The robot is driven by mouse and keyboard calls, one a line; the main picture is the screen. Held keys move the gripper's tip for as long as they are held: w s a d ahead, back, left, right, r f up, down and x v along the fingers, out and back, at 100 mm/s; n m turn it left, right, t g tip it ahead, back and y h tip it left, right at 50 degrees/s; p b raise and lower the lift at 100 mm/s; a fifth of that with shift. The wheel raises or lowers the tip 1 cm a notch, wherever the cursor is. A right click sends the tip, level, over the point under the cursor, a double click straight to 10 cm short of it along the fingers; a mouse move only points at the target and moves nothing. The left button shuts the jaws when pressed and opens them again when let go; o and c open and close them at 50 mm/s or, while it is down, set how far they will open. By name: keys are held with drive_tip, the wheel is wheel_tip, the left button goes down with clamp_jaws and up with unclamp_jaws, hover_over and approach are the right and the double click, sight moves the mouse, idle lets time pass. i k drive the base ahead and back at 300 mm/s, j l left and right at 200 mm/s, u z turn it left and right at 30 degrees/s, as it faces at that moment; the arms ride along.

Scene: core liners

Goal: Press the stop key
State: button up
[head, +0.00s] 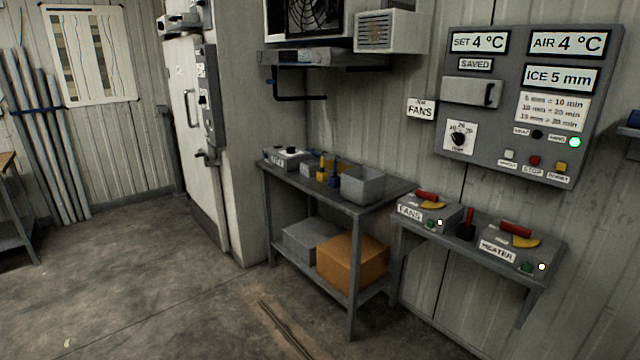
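The stop key is a small red button (535,160) on the lower part of the grey control panel (490,130) on the right wall. A label reading STOP (532,170) sits just below it. A pale key (510,154) is to its left and a yellow key (560,167) to its right. Above them are a dark lamp (537,134) and a lit green lamp (575,142). The panel displays read SET 4 °C, AIR 4 °C, SAVED and ICE 5 mm. My gripper is not in view.
Below the panel, a wall shelf (480,262) holds the FANS box (428,212) and HEATER box (512,248), both with red handles. A metal table (300,188) with a grey bin (363,184) stands left of it. The floor at left is clear.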

sight(534, 160)
drive_tip(key=i+j+u, duration=0.15)
drive_tip(key=i+u, duration=0.25)
drive_tip(key=i, duration=0.2)
drive_tip(key=i+j+z, duration=0.2)
drive_tip(key=i+z, duration=0.15)
drive_tip(key=i+j+z, duration=0.75)
drive_tip(key=i+j, duration=0.05)
drive_tip(key=i, duration=0.05)
